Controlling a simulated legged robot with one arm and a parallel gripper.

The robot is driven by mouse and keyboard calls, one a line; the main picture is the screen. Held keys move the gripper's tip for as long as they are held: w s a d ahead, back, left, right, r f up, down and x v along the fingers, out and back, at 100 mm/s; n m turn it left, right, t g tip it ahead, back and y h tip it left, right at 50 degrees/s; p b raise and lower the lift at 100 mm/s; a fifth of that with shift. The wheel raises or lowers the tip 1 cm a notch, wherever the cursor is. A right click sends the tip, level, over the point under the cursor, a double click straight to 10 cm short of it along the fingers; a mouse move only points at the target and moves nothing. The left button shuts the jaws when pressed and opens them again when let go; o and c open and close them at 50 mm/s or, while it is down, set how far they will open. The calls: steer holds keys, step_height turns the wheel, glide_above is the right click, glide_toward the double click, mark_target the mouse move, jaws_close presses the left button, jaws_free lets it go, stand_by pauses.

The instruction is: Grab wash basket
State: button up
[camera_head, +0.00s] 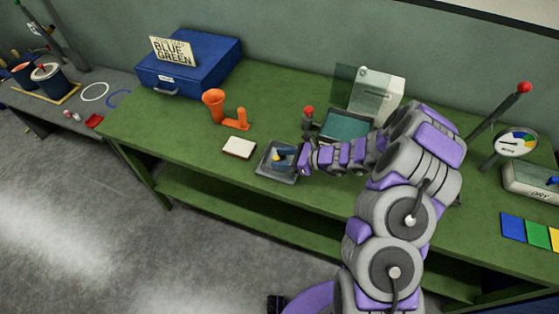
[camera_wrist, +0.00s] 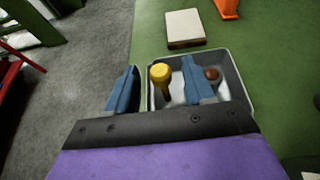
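A small grey open-topped container (camera_head: 283,178), which looks like the wash basket, sits near the front edge of the green bench. It also shows in the wrist view (camera_wrist: 236,78), with a yellow-topped piece (camera_wrist: 160,74) and a brown round-topped piece (camera_wrist: 212,74) in it. My gripper (camera_wrist: 158,66) is open, with blue fingers apart. It also shows over the container in the head view (camera_head: 281,157). In the wrist view the left finger appears outside the container's left wall and the right finger over its inside. I cannot tell whether they touch it.
A cream block (camera_head: 239,147) lies left of the container. An orange funnel and stand (camera_head: 214,105) and a blue case (camera_head: 190,65) are farther left. A red-topped post (camera_head: 308,118) and a dark green panel (camera_head: 345,126) stand behind.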

jaws_close()
steer(key=shift+r, duration=0.15)
stand_by(0.5)
